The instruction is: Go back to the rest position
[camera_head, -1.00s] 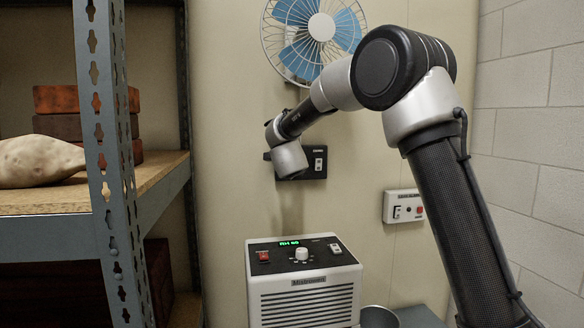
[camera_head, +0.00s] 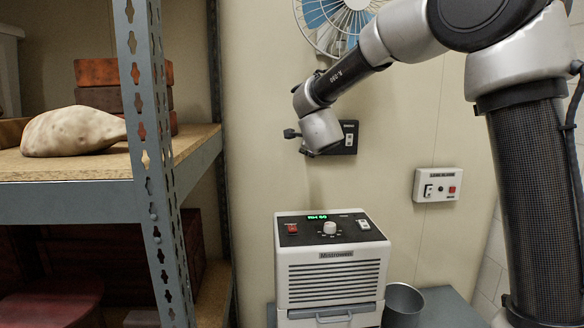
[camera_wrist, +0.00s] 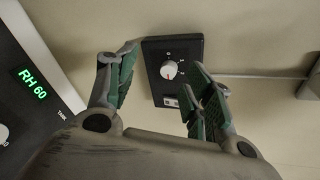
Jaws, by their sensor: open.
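My gripper (camera_wrist: 166,62) shows in the wrist view with its two green-padded fingers spread apart and nothing between them. Beyond the fingers is a black wall control (camera_wrist: 172,72) with a white knob and a small switch. No contact with it can be seen. In the head view my arm reaches in from the right, and its wrist hangs in front of the same black wall control (camera_head: 349,138), covering its left part.
A white dehumidifier (camera_head: 333,270) with a green display stands below my wrist, beside a grey metal bin (camera_head: 404,302). A white alarm box (camera_head: 437,185) and a blue fan (camera_head: 335,22) are on the wall. A metal shelf (camera_head: 75,202) with a pale lump (camera_head: 72,132) stands left.

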